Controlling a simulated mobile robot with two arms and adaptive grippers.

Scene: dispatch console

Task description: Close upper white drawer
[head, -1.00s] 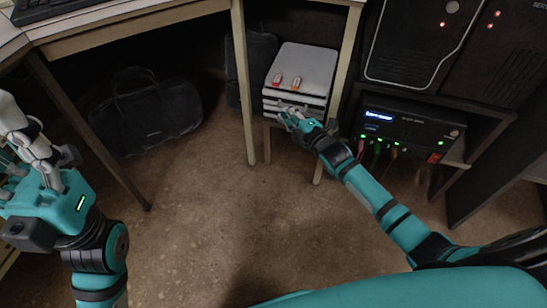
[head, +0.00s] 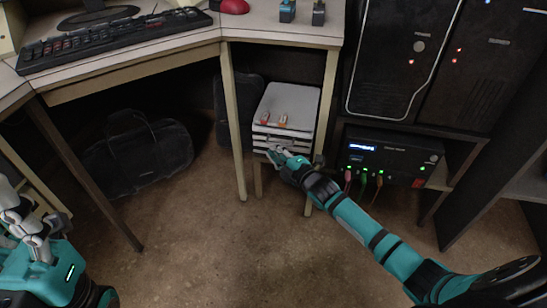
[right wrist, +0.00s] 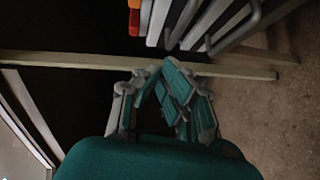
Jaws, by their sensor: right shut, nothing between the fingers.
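A white drawer unit (head: 287,103) stands under the desk, with stacked drawer fronts facing me. The upper white drawer (head: 284,132) is just below its top; how far it stands out is hard to tell. Drawer edges and grey handles (right wrist: 182,24) show sideways at the top of the right wrist view. My right gripper (head: 277,154) is shut and empty, low in front of the drawer fronts. Its fingertips (right wrist: 170,72) show in the right wrist view, apart from the handles there. My left gripper (head: 28,222) is at the lower left, away from the drawers; its opening is unclear.
A black device with cables (head: 388,158) sits to the right, a dark bag (head: 135,155) to the left. The floor (head: 190,240) in front is clear.

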